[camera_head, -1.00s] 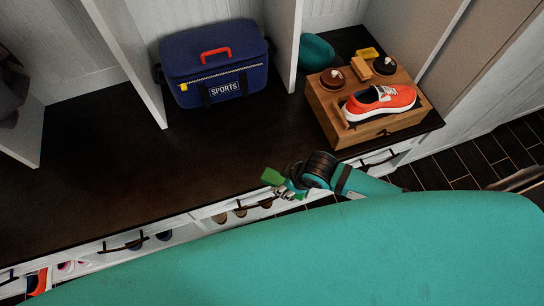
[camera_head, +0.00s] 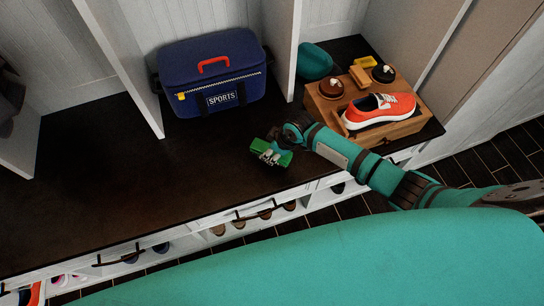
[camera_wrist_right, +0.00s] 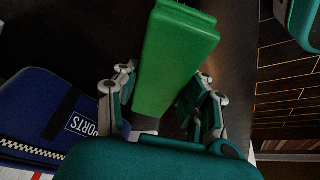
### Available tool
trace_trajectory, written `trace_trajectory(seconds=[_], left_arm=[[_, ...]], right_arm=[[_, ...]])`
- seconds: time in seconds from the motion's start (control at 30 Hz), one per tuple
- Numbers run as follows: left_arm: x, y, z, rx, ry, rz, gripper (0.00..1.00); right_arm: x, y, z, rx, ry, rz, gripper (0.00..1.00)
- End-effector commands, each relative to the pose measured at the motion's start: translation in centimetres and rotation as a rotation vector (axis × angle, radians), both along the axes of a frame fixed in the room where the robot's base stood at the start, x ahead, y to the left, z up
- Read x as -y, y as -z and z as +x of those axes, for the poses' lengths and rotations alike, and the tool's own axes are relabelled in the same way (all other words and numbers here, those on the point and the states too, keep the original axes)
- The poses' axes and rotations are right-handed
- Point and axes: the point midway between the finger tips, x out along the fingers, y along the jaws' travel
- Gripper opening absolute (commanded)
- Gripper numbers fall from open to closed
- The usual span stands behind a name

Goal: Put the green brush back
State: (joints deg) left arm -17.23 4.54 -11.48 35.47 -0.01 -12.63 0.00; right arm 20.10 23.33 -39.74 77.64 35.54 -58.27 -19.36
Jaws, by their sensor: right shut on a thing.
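The green brush (camera_head: 284,159) is in my right gripper (camera_head: 270,153), above the dark bench top near its front edge. In the right wrist view the green brush (camera_wrist_right: 176,62) stands up between the two fingers of the right gripper (camera_wrist_right: 168,100), which are shut on it. The wooden shoe-care box (camera_head: 352,132) is to the right of the gripper, with an orange shoe (camera_head: 380,109) on top. My left gripper is not in the head view.
A blue sports bag (camera_head: 212,75) stands at the back of the bench (camera_head: 110,185). On the box are two round tins (camera_head: 331,84), a wooden block (camera_head: 358,75) and a yellow item (camera_head: 364,63). A teal item (camera_head: 315,60) lies behind it. The bench's left part is clear.

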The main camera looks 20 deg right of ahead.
Motion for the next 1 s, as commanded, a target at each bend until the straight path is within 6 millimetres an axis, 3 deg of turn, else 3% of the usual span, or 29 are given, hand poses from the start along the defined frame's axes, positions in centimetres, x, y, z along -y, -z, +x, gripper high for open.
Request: trace_trajectory(seconds=[0.03,0.13,0.57,0.6,0.77,1.0], left_arm=[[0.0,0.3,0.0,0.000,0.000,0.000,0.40],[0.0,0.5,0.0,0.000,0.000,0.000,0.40],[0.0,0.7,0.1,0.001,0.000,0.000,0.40],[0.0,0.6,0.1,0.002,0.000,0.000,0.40],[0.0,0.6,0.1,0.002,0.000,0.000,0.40],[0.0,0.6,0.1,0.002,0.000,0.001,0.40]], right_arm=[[0.0,1.4,-0.5,-0.011,0.000,-0.002,0.06],[-0.1,2.6,-0.4,-0.010,-0.001,-0.002,0.06],[0.0,3.4,-0.4,-0.008,-0.002,-0.002,0.06],[0.0,3.3,-0.5,-0.009,-0.002,-0.003,0.45],[0.0,3.3,-0.5,-0.008,-0.002,-0.002,0.65],[0.0,3.2,-0.5,-0.008,-0.002,-0.002,0.65]])
